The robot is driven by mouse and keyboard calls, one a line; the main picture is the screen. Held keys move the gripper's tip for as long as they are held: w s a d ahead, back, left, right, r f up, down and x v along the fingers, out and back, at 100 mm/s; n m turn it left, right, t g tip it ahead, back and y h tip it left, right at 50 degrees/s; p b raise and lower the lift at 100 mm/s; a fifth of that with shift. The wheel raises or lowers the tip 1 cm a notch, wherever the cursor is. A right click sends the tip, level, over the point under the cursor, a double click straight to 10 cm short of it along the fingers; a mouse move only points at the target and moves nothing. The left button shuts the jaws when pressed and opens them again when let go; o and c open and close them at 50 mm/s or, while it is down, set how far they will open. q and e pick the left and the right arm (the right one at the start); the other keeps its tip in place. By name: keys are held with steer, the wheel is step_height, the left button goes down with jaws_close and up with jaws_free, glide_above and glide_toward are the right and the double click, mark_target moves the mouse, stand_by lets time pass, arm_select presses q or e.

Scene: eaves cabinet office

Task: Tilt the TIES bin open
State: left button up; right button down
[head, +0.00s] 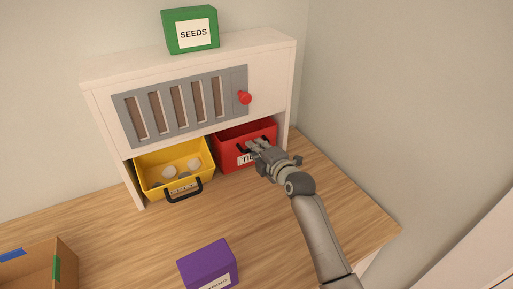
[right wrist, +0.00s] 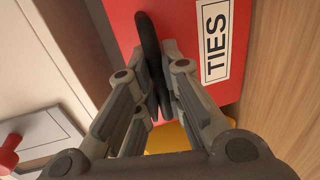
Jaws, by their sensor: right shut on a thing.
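The red TIES bin (head: 229,158) sits in the right-hand bay at the bottom of the white cabinet. Its white label is partly covered by my right gripper (head: 256,147) in the head view. In the right wrist view the red front (right wrist: 185,22) and the TIES label (right wrist: 215,40) show clearly. The black handle (right wrist: 147,32) of this bin lies between the fingers of my right gripper (right wrist: 160,85), which are shut on it. How far the bin is tilted is hard to tell. My left gripper is not in view.
A yellow bin (head: 150,157) beside it stands open with pale round things inside. Above are a grey slotted panel (head: 178,104) with a red knob (head: 244,97). A green SEEDS box (head: 190,30) is on top. A purple box (head: 207,264) and an open carton (head: 66,262) stand in front.

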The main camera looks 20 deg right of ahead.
steer(key=shift+s+f+b, duration=0.25)
steer(key=shift+f+b, duration=0.15)
steer(key=shift+b, duration=0.35)
steer(key=shift+s+d+f+t+y+b, duration=0.15)
steer(key=shift+s+f+t+b, duration=0.3)
steer(key=shift+s+b, duration=0.4)
steer(key=shift+s+d+f+t+y+b, duration=0.15)
steer(key=shift+s+f+t+b, duration=0.3)
steer(key=shift+s+b, duration=0.35)
steer(key=shift+s+d+f+t+b, duration=0.15)
steer(key=shift+s+f+t+b, duration=0.4)
steer(key=shift+b, duration=0.45)
steer(key=shift+s+d+f, duration=0.1)
steer(key=shift+s+f, duration=0.35)
steer(key=c, duration=1.5)
jaws_free()
steer(key=shift+c, duration=0.2)
